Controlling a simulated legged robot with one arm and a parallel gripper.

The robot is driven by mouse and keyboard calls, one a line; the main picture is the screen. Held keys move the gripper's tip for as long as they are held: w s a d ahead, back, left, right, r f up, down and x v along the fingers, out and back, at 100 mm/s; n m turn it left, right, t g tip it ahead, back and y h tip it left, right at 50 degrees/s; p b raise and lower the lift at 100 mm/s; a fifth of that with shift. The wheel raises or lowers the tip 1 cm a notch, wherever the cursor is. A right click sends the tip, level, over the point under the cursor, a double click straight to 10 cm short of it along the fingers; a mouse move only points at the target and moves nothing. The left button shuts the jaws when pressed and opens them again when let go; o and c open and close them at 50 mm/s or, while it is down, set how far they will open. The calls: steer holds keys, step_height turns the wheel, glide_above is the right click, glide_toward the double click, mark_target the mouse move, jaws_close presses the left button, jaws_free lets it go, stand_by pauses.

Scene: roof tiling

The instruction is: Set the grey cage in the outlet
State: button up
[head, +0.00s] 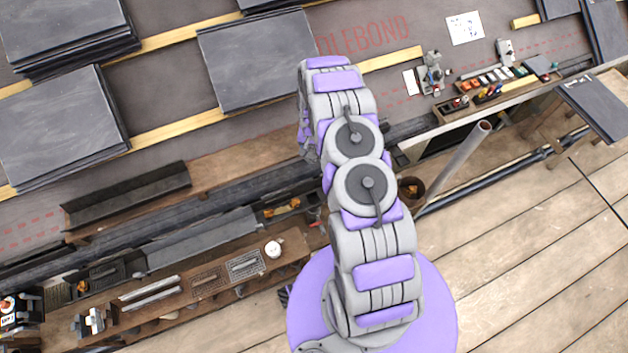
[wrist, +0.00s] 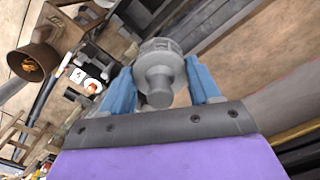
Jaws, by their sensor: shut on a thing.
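In the wrist view my gripper (wrist: 162,72) has its two blue fingers closed on a grey round piece with a narrower stub toward the camera, which I take for the grey cage (wrist: 159,62). It is held up in front of the purple palm. In the head view my arm hides the gripper and the cage. The outlet cannot be made out in either view; my arm covers part of the dark gutter (head: 205,245) along the roof edge. I cannot tell whether the cage touches anything.
A brown bucket with orange leaves (wrist: 33,62) shows in the wrist view. A wooden tool shelf (head: 185,290) runs along the front. Slate stacks (head: 60,125) lie on the roof at left. A grey pipe (head: 462,160) leans at right. The plank deck (head: 530,260) at lower right is clear.

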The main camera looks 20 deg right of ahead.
steer(key=shift+s+a+f+m+b, duration=0.4)
steer(key=shift+s+f+b, duration=0.4)
steer(key=shift+f, duration=3.35)
steer(key=shift+s+a+f+m+b, duration=0.35)
steer(key=shift+s+f+b, duration=0.4)
steer(key=shift+f, duration=3.45)
steer(key=shift+s+a+f+m+b, duration=0.25)
steer(key=shift+s+f+m+b, duration=0.4)
steer(key=shift+f, duration=3.5)
steer(key=shift+s+d+f, duration=0.1)
steer(key=shift+s+f, duration=0.1)
steer(key=shift+s, duration=0.05)
steer(key=shift+d, duration=0.1)
steer(key=shift+a+r, duration=0.1)
steer(key=shift+a, duration=0.1)
